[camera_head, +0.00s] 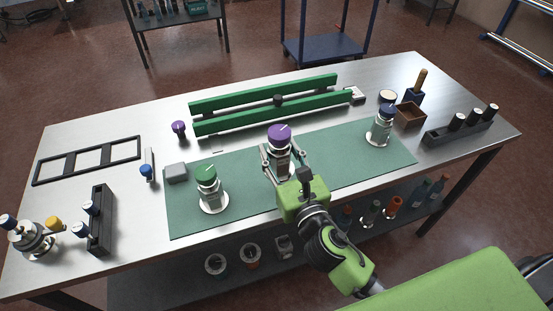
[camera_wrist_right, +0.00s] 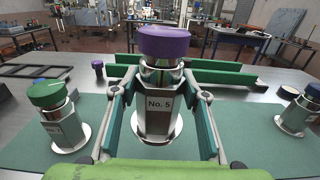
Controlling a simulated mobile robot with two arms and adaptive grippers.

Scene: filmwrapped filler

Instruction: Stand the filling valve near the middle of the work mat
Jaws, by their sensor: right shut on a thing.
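A filling valve with a purple cap (camera_head: 280,133) and a silver body labelled "No. 5" (camera_wrist_right: 158,110) is upright near the middle of the green work mat (camera_head: 245,205). My right gripper (camera_head: 281,161) is shut on its body, one finger on each side. Its round base flange shows low in the wrist view; I cannot tell whether it touches the mat. A green-capped valve (camera_head: 208,190) stands on the mat's left part, also seen in the wrist view (camera_wrist_right: 60,115). A blue-capped valve (camera_head: 381,127) stands at the mat's right. My left gripper is out of view.
Green rails (camera_head: 265,90) lie behind the mat. A grey block (camera_head: 176,172) sits at its left edge. A dark rack (camera_head: 101,220) and a multi-port fitting (camera_head: 33,237) are at left; a brown box (camera_head: 410,115) and another rack (camera_head: 460,130) at right. Mat between the valves is clear.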

